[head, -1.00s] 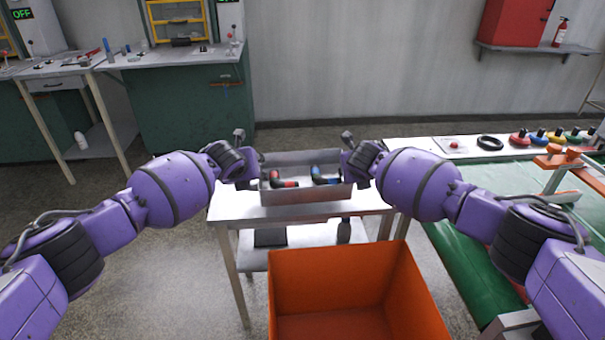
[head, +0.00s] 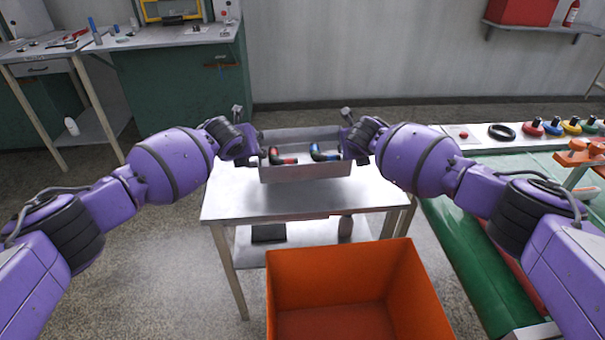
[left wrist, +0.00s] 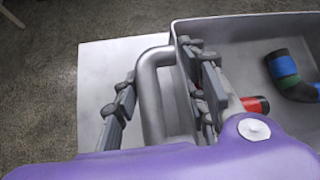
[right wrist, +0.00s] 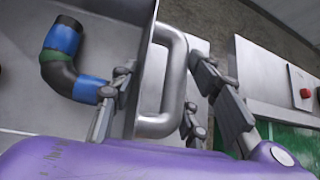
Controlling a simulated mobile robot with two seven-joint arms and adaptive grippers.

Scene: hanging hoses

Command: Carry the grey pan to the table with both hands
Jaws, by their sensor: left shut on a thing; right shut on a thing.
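The grey pan (head: 305,173) is a rectangular metal tray with a loop handle at each end. It is level above the steel table (head: 235,205), with a shadow on the tabletop below it. Two bent hose pieces lie inside: a red and black one (head: 283,158) and a blue and black one (head: 323,153). My left gripper (head: 250,153) is shut on the left handle (left wrist: 152,95). My right gripper (head: 352,148) is shut on the right handle (right wrist: 176,85). The exact finger contact is partly hidden by the handles.
An orange bin (head: 345,290) stands in front of the table, close to me. A green-topped bench (head: 460,235) with coloured fittings and a black ring (head: 501,131) is at the right. A green workbench (head: 180,90) stands at the back left. The front tabletop is clear.

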